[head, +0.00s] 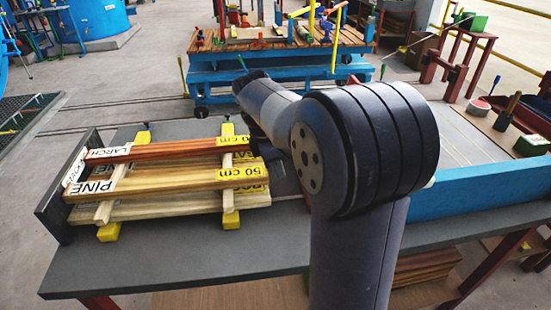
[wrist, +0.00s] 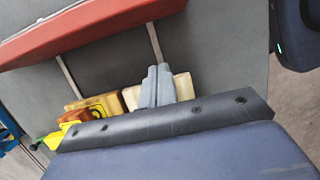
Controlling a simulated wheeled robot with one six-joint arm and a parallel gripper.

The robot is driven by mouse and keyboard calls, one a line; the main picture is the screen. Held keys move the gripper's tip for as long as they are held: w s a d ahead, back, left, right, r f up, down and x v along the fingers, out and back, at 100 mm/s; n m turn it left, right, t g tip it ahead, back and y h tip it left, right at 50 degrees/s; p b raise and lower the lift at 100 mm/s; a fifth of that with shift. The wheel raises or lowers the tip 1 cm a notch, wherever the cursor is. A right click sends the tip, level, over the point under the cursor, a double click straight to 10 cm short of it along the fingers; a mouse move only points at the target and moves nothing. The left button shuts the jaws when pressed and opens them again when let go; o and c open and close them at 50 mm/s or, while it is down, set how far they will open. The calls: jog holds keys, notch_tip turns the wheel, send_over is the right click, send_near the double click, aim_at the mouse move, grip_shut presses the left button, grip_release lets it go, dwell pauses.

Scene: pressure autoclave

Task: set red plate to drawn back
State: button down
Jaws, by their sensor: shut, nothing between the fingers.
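A long red plate-like piece (wrist: 85,32) with a flat face runs across the upper left of the wrist view, above the grey tabletop. I take it for the red plate; I cannot pick it out in the head view, where my arm covers much of the middle. My gripper (wrist: 158,70) shows in the wrist view with its two grey fingers together and nothing between them. The fingertips appear apart from the red piece, below it in the picture. My gripper is hidden behind my arm in the head view.
A stack of labelled boards (head: 170,180) lies on yellow-ended supports on the grey table (head: 160,265), against a dark upright plate (head: 52,210) at the left. Board ends (wrist: 183,88) show beside my fingers. A blue beam (head: 470,187) lies at the right. A blue cart (head: 270,75) stands behind.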

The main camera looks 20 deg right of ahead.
jog(key=x, duration=0.4)
jog(key=shift+f+b, duration=0.1)
jog(key=shift+b, duration=0.25)
jog(key=d, duration=0.2)
jog(key=shift+s+d, duration=0.25)
jog(key=shift+s, duration=0.05)
jog(key=shift+s+d, duration=0.15)
jog(key=shift+d, duration=0.55)
jog(key=shift+s+d+r+p, duration=0.1)
jog(key=shift+d+r+p, duration=0.05)
jog(key=shift+d+p, duration=0.3)
jog(key=shift+s+d+r+p, duration=0.1)
jog(key=shift+d+r+p, duration=0.1)
jog(key=shift+d+p, duration=0.25)
jog(key=shift+d+f, duration=0.1)
jog(key=shift+f, duration=0.05)
